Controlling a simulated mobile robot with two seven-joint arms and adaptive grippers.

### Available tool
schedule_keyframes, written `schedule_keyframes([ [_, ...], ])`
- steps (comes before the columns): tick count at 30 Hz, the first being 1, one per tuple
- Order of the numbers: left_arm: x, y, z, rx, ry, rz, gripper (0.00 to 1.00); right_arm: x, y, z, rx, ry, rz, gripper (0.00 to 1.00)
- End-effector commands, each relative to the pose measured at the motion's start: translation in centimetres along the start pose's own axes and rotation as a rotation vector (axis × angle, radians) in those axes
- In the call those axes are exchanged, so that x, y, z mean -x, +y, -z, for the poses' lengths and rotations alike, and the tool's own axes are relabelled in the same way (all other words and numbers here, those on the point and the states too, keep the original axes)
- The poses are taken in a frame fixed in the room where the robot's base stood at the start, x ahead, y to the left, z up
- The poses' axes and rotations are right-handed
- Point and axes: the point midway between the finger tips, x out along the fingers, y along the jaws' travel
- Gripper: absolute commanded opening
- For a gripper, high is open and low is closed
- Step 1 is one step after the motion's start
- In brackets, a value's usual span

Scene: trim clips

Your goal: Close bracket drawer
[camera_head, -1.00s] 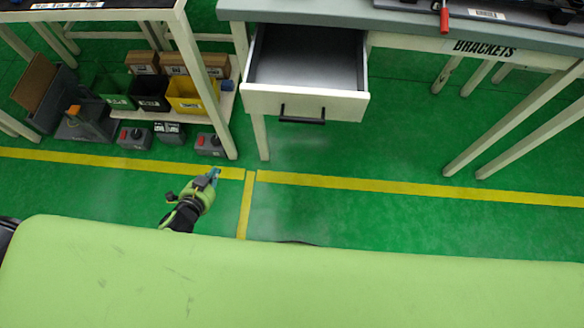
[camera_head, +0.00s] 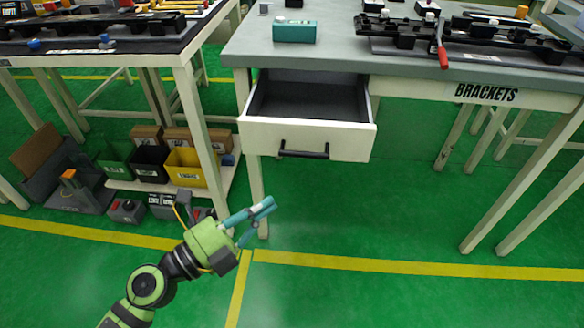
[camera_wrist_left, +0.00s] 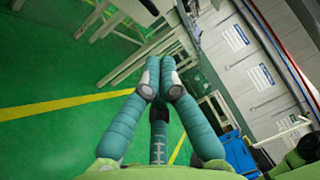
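The bracket drawer (camera_head: 345,141) has a cream front with a black bar handle (camera_head: 304,151). It hangs under the grey bench top and is pulled out, with its dark, empty-looking inside showing. My left gripper (camera_head: 268,206), with teal fingers on a green hand, is in front of and below the drawer, to the left of the handle and apart from it. In the left wrist view its fingertips (camera_wrist_left: 164,64) come together with nothing seen between them. My right gripper is not in view.
The bench marked BRACKETS (camera_head: 420,66) carries a teal box (camera_head: 294,31) and black trim parts with a red-handled tool. A second table (camera_head: 100,60) stands left, with a low shelf of bins (camera_head: 187,168) beneath. The green floor before the drawer is clear.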

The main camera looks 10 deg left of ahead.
Motion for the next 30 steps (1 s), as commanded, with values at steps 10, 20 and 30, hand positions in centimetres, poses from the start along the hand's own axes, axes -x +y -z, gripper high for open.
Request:
schedule_keyframes([
  [10,-7.2,-0.2,-0.7,-0.002,-0.003,0.003,0.00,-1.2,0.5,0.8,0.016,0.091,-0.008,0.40],
  [20,-9.2,0.0,-2.8,0.003,-0.001,0.000,0.00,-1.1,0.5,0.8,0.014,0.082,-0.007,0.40],
  [30,-9.2,0.0,-2.9,0.003,-0.001,0.000,0.00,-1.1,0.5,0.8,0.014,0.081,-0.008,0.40],
])
